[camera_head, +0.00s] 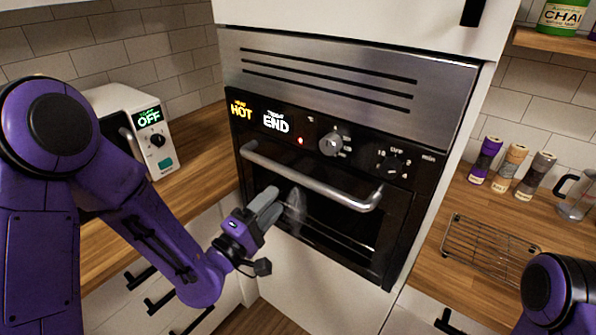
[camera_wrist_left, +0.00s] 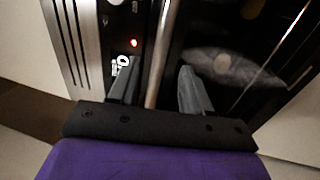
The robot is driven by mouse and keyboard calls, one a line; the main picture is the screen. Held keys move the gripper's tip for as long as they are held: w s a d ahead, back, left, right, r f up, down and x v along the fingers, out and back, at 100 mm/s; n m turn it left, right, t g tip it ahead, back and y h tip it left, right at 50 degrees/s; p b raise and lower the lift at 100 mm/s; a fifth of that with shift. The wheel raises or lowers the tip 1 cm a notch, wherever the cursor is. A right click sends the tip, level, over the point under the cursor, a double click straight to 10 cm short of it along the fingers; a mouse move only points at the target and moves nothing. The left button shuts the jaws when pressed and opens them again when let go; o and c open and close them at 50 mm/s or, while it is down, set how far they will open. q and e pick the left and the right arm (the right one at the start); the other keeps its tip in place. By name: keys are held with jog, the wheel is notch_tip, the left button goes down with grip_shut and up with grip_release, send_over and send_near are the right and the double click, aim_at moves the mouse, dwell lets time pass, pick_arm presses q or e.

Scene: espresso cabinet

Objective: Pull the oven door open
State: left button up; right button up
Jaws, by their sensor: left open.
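The built-in oven has a dark glass door (camera_head: 335,222) that is shut. A silver bar handle (camera_head: 315,184) runs across the top of the door. My left gripper (camera_head: 268,199) is in front of the door, just below the left part of the handle in the head view. In the left wrist view the handle (camera_wrist_left: 158,60) shows between the two spread fingers of the left gripper (camera_wrist_left: 158,88). I cannot tell whether they touch it. The door glass mirrors the gripper. My right gripper is out of view; only a bit of my right arm shows.
A control panel with knobs (camera_head: 334,142) and lit HOT and END signs is above the door. A white appliance (camera_head: 128,125) stands on the left counter. A wire rack (camera_head: 487,246), several spice jars (camera_head: 510,166) and a glass jug (camera_head: 577,197) are on the right counter.

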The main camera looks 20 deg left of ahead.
aim_at(294, 180)
pick_arm(q)
jog(key=p+x, duration=0.4)
jog(key=x, duration=0.5)
jog(key=shift+w+d, duration=0.1)
jog(key=shift+w, duration=0.2)
jog(key=shift+w+f, duration=0.1)
jog(key=shift+w, duration=0.15)
grip_shut()
